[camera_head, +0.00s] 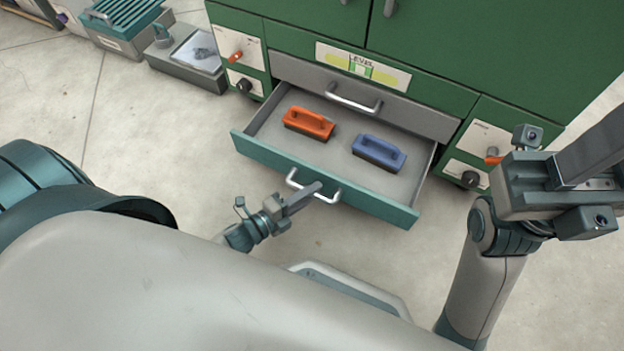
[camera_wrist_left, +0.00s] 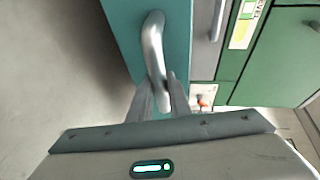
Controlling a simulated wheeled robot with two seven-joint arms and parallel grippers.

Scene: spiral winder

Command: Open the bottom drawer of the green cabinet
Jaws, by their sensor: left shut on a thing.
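The green cabinet (camera_head: 445,62) stands at the top of the head view. Its bottom drawer (camera_head: 262,163) is pulled out, with an orange-handled brush (camera_head: 309,122) and a blue-handled brush (camera_head: 379,152) inside. My left gripper (camera_head: 312,189) is at the drawer's silver handle (camera_head: 330,197). In the left wrist view its fingers (camera_wrist_left: 165,95) are shut on the lower part of the handle (camera_wrist_left: 153,45). My right gripper (camera_head: 590,150) is at the right edge of the head view, apart from the cabinet; its fingertips are not clearly visible.
A grey drawer (camera_head: 410,114) with its own handle sits shut above the open one. Panels with knobs (camera_head: 244,86) flank the drawers. Boxes and a tray (camera_head: 190,58) stand on the floor at the upper left. The floor (camera_head: 120,130) left of the drawer is clear.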

